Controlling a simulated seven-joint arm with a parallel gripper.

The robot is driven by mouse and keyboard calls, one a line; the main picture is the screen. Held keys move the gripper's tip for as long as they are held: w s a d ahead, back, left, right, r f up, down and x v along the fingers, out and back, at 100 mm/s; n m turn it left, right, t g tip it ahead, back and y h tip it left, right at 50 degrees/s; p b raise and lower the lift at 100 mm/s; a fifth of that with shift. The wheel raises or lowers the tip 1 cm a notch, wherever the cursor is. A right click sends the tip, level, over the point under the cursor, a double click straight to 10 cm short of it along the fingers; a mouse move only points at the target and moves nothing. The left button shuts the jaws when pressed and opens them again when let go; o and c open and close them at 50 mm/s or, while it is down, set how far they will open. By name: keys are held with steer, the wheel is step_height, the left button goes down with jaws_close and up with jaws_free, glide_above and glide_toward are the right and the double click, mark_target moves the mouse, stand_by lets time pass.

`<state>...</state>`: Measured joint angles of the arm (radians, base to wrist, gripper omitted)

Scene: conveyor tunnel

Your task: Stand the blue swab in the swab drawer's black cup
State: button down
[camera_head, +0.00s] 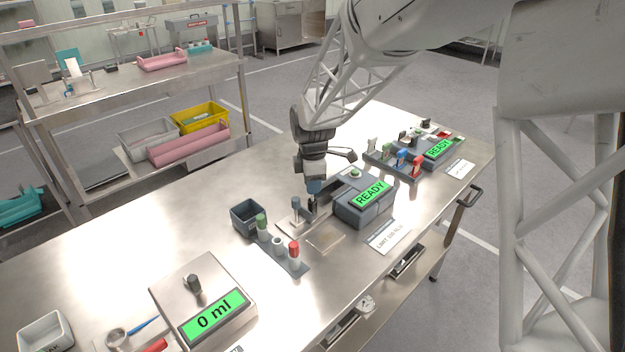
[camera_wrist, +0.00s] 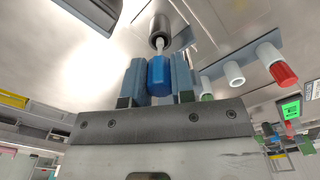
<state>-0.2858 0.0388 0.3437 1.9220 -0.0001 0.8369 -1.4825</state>
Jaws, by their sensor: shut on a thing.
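The blue swab (camera_wrist: 160,76) is between my gripper's fingers (camera_wrist: 159,82), which are shut on its blue handle in the wrist view. Its pale shaft points away from the gripper toward the black cup (camera_wrist: 159,31), and its end appears at or inside the cup's mouth. How deep it sits I cannot tell. In the head view my gripper (camera_head: 314,184) points down over the metal drawer area, left of the grey READY box. A little blue shows at the fingertips; the swab's lower end is hard to make out there.
A grey rack with green, white and red capped tubes (camera_head: 293,251) stands just left in front. A dark square bin (camera_head: 247,217) is behind it. The READY box (camera_head: 366,203) is close on the right. A scale (camera_head: 203,302) stands front left. The table's back left is clear.

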mark_target(312, 197)
steer(key=shift+f, duration=1.9)
steer(key=c, duration=0.9)
jaws_free()
steer(key=shift+r, duration=0.2)
steer(key=shift+r, duration=3.75)
